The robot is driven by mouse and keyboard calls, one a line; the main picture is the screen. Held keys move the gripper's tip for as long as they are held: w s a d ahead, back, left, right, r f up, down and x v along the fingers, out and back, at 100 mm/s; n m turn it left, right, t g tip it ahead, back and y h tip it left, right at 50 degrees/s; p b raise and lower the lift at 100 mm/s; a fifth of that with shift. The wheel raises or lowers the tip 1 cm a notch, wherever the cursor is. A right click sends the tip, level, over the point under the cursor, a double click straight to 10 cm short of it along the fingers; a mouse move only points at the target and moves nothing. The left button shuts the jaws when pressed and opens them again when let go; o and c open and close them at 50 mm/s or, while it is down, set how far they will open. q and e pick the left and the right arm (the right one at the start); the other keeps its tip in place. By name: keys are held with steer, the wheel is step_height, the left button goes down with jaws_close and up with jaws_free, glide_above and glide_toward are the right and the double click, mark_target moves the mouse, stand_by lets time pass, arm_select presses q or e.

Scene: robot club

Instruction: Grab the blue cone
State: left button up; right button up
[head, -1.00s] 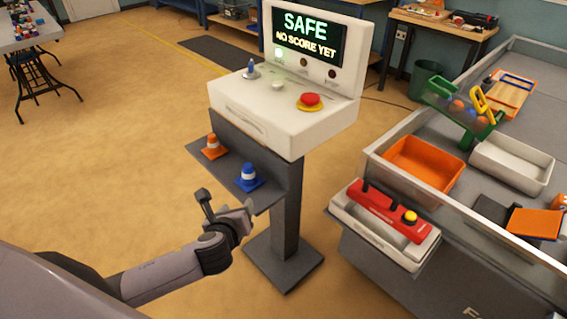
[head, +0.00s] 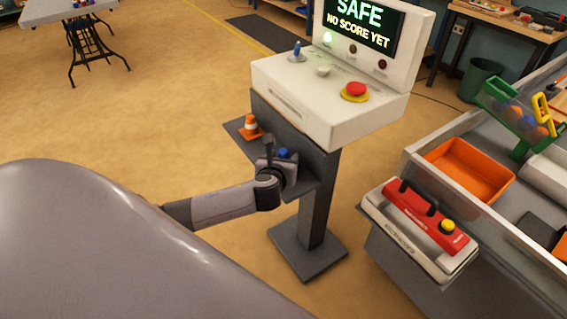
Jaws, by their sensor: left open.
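The blue cone (head: 284,153) stands on the small dark shelf (head: 306,187) of the console. Only its upper part shows; my left gripper (head: 277,158) hides the rest. The left gripper is at the cone, in front of it in the head view, with its jaws open. Whether the fingers are around the cone or just short of it cannot be seen. My right gripper is not in view.
The white console (head: 300,98) with a red button overhangs the shelf. A grey table holding an orange tray (head: 470,168) stands at the right. Open floor lies left.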

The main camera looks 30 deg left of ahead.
arm_select(q)
steer(key=shift+w+a+f, duration=0.1)
steer(key=shift+w+f, duration=0.05)
steer(key=shift+w, duration=0.15)
steer(key=c, duration=0.8)
